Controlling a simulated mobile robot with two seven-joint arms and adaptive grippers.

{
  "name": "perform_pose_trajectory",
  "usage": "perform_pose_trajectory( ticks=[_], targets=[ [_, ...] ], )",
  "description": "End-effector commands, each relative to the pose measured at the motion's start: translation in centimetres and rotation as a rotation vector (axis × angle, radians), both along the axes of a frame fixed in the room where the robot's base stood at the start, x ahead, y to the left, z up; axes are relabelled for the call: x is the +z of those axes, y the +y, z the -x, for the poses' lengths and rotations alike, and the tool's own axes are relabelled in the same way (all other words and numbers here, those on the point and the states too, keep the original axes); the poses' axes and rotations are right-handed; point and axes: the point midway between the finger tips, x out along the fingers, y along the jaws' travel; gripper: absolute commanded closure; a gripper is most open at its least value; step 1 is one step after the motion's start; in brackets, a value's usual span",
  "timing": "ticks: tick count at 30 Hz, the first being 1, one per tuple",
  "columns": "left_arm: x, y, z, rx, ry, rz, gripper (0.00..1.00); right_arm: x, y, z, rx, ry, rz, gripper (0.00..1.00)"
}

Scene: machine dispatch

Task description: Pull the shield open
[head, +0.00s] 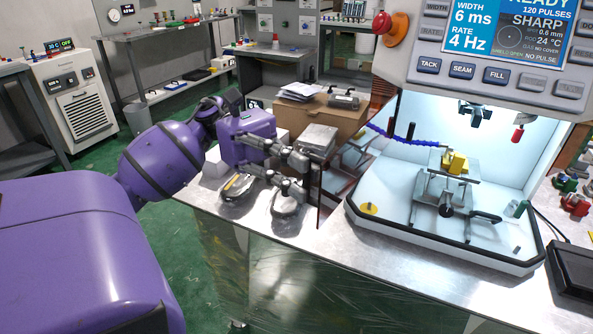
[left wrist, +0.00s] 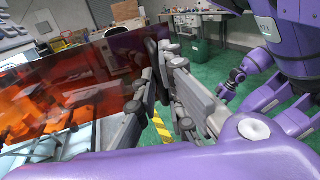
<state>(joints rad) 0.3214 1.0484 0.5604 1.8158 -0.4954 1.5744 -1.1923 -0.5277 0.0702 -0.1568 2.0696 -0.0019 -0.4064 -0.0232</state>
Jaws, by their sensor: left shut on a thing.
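The shield is a see-through amber panel (head: 340,182) on the left side of the welding machine's bright chamber (head: 440,185). It stands swung out from the opening, and the chamber's inside shows uncovered. In the left wrist view the shield (left wrist: 75,88) fills the left side. My left gripper (head: 312,172) is shut on the shield's free edge; its fingers (left wrist: 160,90) close around that edge in the left wrist view. My right arm (left wrist: 238,78) seems to show small in the left wrist view, its fingers too small to read.
Two metal dishes (head: 288,202) sit on the bench under my left gripper. A cardboard box (head: 325,118) stands behind it. A fixture with a yellow part (head: 455,162) is inside the chamber. A dark box (head: 572,270) lies at the right front.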

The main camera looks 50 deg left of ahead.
Motion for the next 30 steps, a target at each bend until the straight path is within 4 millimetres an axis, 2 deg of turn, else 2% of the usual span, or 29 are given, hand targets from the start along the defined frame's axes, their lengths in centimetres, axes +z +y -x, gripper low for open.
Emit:
perform_pose_trajectory(
  ticks=[1,17,18,22,30],
  targets=[
    [0.44,0.20,-0.53,0.019,-0.004,0.008,1.00,0.00,0.02,-0.07,0.000,-0.001,0.000,0.60],
    [0.50,0.23,-0.61,0.020,-0.004,0.007,1.00,0.03,0.06,-0.25,0.002,-0.005,0.000,0.60],
    [0.51,0.23,-0.61,0.020,-0.004,0.007,0.90,0.03,0.06,-0.25,0.002,-0.005,0.000,0.60],
    [0.43,0.19,-0.57,0.018,-0.003,0.007,0.73,0.03,0.06,-0.25,0.002,-0.005,0.000,0.60],
    [0.23,0.12,-0.42,0.013,-0.001,0.004,0.73,0.04,0.06,-0.25,0.003,-0.006,-0.001,0.60]
  ],
)
